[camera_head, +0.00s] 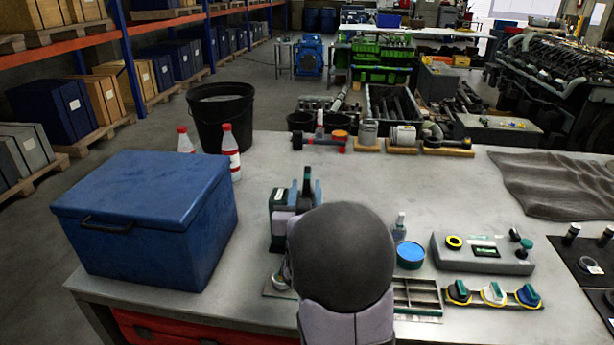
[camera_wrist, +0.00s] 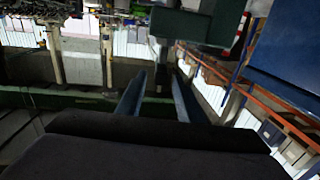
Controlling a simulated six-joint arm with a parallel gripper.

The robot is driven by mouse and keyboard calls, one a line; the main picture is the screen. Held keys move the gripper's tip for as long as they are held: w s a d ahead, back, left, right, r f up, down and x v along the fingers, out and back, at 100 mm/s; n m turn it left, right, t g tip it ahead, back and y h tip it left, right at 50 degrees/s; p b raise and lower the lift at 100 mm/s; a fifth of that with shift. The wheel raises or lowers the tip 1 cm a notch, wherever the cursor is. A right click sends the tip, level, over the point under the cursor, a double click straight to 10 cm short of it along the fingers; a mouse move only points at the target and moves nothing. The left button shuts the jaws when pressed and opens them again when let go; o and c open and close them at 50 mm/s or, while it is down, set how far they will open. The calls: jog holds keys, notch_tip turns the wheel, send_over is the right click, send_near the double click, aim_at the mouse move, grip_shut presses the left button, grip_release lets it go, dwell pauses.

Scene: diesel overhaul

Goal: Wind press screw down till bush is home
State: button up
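The press (camera_head: 283,212) is a dark green block standing on the bench in the head view, right of the blue box. A dark upright piece (camera_head: 306,180), possibly its screw, rises beside it. My rounded arm link hides much of this area, and I cannot make out the bush. My gripper shows in the wrist view (camera_wrist: 158,80) as two blue fingers standing apart. A thin dark post (camera_wrist: 161,50) shows between their tips under a dark green block (camera_wrist: 193,25); gaps seem to show on both sides, and contact cannot be seen.
A large blue lidded box (camera_head: 150,220) stands on the left of the bench (camera_head: 260,165). Two red-capped bottles (camera_head: 231,155) stand behind it. A blue-topped tin (camera_head: 410,254), a divided tray (camera_head: 418,296) and a grey box (camera_head: 482,254) lie to the right. A grey cloth (camera_head: 560,185) covers the far right.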

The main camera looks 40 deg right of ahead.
aim_at(307, 176)
jog(key=shift+p+x, duration=0.9)
jog(key=shift+x, duration=2)
jog(key=shift+c, duration=0.4)
grip_shut()
